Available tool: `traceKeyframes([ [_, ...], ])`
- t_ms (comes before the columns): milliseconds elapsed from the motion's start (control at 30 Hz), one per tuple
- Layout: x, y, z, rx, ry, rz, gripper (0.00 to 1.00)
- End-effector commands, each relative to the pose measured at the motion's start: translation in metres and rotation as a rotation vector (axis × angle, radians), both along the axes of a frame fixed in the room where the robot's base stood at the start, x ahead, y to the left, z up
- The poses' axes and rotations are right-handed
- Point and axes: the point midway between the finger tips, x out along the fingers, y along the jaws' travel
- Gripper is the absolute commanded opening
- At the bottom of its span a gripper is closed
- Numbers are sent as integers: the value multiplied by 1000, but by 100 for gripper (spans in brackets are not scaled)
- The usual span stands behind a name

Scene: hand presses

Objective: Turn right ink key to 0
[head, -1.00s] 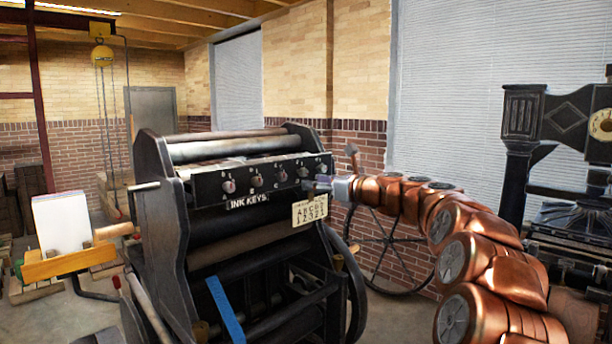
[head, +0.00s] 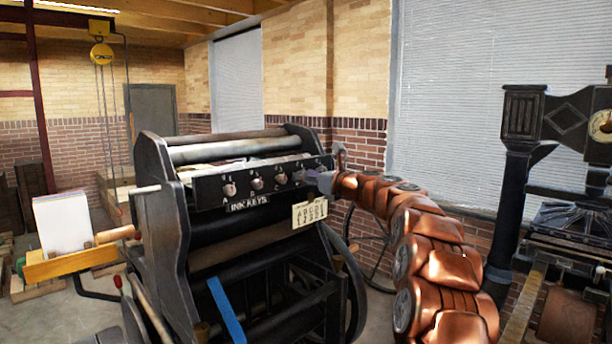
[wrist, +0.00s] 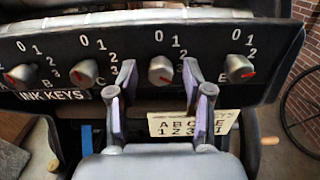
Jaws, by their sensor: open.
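The dark ink key panel (head: 207,191) has a row of grey knobs with red pointers and number marks, 0 at the top. In the wrist view the rightmost knob shown, the right ink key (wrist: 239,68), has its pointer toward the lower right, away from 0. My gripper (wrist: 158,73) is open. Its fingers stand on either side of the neighbouring knob (wrist: 161,69), to the left of the right ink key; contact cannot be told. That knob's pointer is turned downward. In the head view my gripper (head: 320,179) covers the panel's right end.
A letter and number plate (wrist: 193,122) hangs just below the panel by my right finger. The press's large spoked wheel (wrist: 300,105) is at the right. Another black press (head: 520,120) stands farther right. A paper stack (head: 62,222) is at the left.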

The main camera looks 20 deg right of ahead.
Motion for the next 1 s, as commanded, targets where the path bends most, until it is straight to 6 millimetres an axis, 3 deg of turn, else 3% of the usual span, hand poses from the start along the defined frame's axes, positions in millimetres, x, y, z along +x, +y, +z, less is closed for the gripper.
traceKeyframes([
  [300,1,1,0,0,0,0,50],
  [800,1,1,0,0,0,0,0],
  [1000,1,2,0,-3,-1,1,0],
])
